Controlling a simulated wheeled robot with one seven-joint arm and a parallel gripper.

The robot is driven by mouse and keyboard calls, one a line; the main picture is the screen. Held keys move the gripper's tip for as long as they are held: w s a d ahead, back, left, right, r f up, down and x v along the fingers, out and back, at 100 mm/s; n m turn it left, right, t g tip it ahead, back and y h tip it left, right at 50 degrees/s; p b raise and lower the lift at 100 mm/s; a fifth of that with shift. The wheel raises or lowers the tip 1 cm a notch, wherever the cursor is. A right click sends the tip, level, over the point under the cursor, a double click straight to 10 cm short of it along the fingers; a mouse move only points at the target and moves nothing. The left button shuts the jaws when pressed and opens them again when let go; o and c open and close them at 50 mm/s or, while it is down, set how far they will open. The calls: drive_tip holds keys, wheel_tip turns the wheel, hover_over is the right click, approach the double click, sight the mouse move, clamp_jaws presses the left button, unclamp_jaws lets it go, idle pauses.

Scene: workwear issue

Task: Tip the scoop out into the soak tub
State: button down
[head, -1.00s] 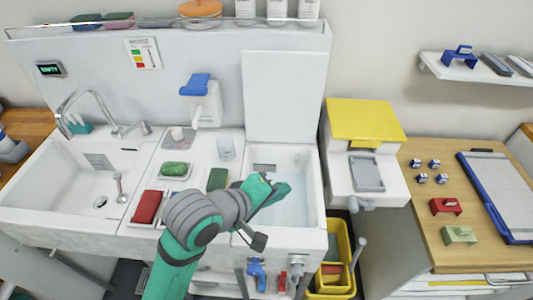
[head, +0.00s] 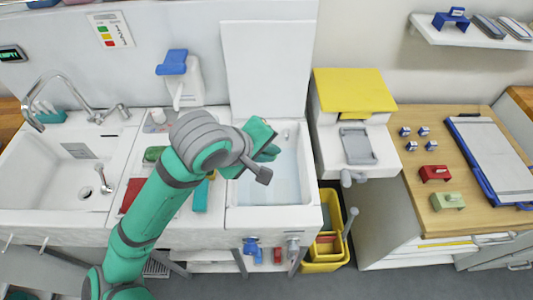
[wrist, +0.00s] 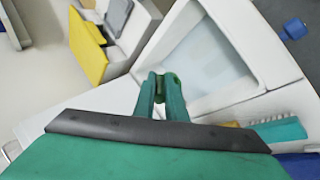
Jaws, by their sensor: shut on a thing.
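The soak tub (head: 313,190) is the white right-hand basin with pale blue water. It also shows in the wrist view (wrist: 250,82), beyond my fingers. My gripper (head: 266,140) is above the tub's left rear part in the head view. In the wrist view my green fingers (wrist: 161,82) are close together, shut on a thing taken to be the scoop. Only a small dark green bit shows between them. The scoop's bowl and any contents cannot be made out.
A raised white panel (head: 270,65) stands behind the tub. A yellow-lidded white box (head: 354,92) is to its right. A teal brush (head: 201,196) lies left of the tub, and a soap dispenser (head: 184,85) stands behind. Yellow buckets (head: 322,262) sit below right.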

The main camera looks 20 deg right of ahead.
drive_tip(key=shift+w+d+r+g+y, duration=0.4)
drive_tip(key=shift+d+g+y, duration=0.15)
drive_tip(key=shift+y, duration=0.35)
drive_tip(key=shift+w+d+r+g+y, duration=0.1)
drive_tip(key=shift+w+d+g+y, duration=0.05)
drive_tip(key=shift+d+g+y, duration=0.25)
drive_tip(key=w+d+g+y, duration=0.1)
drive_tip(key=y, duration=0.1)
drive_tip(key=d+g+y, duration=0.1)
drive_tip(key=y, duration=0.1)
drive_tip(key=shift+w+d, duration=0.1)
drive_tip(key=shift+w, duration=0.25)
drive_tip(key=shift+d, duration=0.1)
drive_tip(key=shift+s, duration=0.1)
